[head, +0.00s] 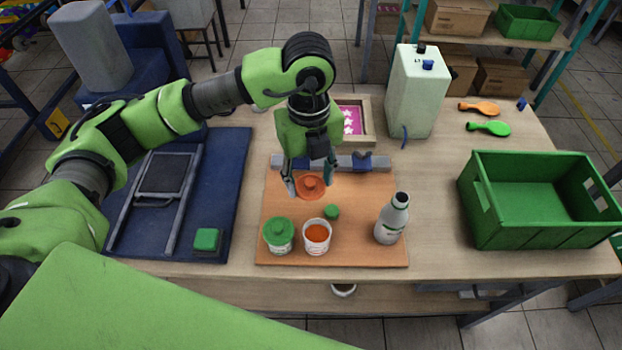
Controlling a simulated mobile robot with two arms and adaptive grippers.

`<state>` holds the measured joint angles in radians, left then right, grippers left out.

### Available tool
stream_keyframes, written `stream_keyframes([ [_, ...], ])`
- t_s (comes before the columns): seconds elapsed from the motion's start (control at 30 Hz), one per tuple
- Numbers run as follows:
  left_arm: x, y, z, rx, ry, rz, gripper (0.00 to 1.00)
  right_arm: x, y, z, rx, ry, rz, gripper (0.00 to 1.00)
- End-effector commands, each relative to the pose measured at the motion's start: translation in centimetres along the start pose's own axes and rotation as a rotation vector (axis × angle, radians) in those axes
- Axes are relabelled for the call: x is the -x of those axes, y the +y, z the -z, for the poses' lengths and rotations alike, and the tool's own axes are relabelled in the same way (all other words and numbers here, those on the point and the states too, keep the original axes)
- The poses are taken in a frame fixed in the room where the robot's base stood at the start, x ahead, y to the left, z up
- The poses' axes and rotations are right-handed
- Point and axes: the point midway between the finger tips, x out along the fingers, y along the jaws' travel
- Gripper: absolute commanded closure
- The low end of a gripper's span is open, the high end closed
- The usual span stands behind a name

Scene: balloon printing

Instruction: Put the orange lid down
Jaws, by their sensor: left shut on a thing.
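The orange lid (311,187) is a round disc with a raised knob, above the back half of the orange-brown board (380,257). My left gripper (311,185) points down from above with a finger on either side of the lid and is shut on it. I cannot tell whether the lid touches the board. An open white tub with orange contents (317,236) stands at the board's front. My right gripper does not show.
A green crate (540,200) stands at the right.

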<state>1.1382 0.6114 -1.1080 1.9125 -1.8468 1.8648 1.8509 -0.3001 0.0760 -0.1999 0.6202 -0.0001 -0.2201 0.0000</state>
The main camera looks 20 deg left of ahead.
Motion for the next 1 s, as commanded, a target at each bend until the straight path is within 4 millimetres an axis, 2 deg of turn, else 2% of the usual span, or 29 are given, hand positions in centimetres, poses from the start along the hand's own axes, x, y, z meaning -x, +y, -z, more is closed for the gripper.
stream_keyframes([
  [0.03, -0.4, -0.4, -1.2, 0.005, 0.001, -0.003, 0.62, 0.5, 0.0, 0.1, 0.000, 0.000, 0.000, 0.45],
  [0.1, -2.0, -0.8, -2.2, 0.003, 0.004, -0.005, 0.62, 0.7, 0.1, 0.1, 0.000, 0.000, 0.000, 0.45],
  [0.3, -5.0, -1.7, -4.6, 0.000, 0.001, -0.001, 0.62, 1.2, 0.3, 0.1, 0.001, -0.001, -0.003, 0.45],
  [0.57, -6.5, -2.1, -5.7, -0.003, 0.000, -0.002, 0.62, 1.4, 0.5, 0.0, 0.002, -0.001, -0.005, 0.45],
  [0.8, -9.4, -2.1, -5.6, -0.003, 0.001, -0.001, 0.62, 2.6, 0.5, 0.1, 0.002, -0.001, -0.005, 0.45],
  [1.0, -9.6, -2.1, -5.7, -0.004, 0.000, 0.001, 0.62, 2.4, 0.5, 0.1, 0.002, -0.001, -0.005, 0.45],
])
